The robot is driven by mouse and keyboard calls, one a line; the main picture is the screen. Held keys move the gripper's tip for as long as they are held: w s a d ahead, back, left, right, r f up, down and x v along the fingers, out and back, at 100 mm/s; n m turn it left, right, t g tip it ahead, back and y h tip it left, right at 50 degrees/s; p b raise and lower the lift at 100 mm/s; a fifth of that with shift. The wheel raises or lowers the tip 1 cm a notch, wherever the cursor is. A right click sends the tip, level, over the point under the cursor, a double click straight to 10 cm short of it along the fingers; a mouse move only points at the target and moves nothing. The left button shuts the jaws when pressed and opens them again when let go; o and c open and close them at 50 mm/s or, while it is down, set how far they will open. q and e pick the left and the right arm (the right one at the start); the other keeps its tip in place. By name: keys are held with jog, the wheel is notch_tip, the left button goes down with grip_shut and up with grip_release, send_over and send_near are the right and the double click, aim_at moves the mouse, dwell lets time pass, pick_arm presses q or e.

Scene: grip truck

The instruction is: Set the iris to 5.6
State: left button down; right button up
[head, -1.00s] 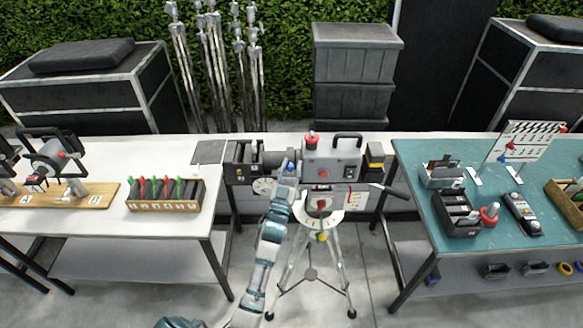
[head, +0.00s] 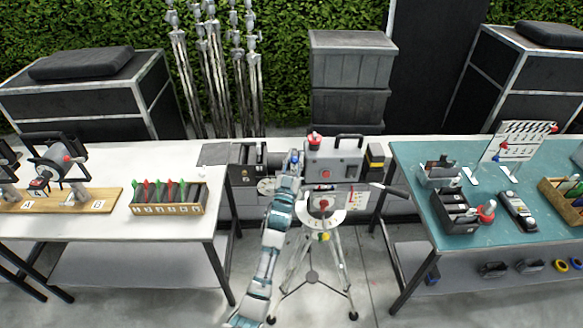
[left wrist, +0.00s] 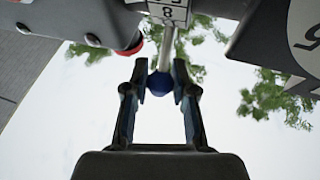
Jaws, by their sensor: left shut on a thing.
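The grey film camera (head: 347,163) stands on a tripod between the two tables, its black lens and matte box (head: 246,166) pointing left. My left gripper (head: 294,160) is raised against the lens side of the camera. In the left wrist view the gripper (left wrist: 160,88) is shut on a blue ball knob (left wrist: 159,83) at the end of a pale lever (left wrist: 167,48). A white scale plate (left wrist: 168,13) above the lever shows an 8; its other marks are cut off. The lever's reading cannot be told. My right gripper is not in view.
The left white table (head: 95,226) holds a box of green and red handled items (head: 169,198). The right teal table (head: 480,237) holds black bins and a white chart board (head: 515,140). A handle (head: 392,189) sticks out right of the tripod head.

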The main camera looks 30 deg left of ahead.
pick_arm(q)
jog(key=shift+w+a+r, duration=0.2)
jog(key=shift+w+r, duration=0.1)
jog(key=shift+r, duration=0.2)
jog(key=shift+w+a+r, duration=0.1)
jog(key=shift+w+r, duration=0.15)
jog(key=shift+w+a+r, duration=0.1)
jog(key=shift+w+a, duration=0.05)
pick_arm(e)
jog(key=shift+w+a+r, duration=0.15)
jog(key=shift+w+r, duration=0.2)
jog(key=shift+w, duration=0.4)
pick_arm(q)
jog(key=shift+w, duration=0.1)
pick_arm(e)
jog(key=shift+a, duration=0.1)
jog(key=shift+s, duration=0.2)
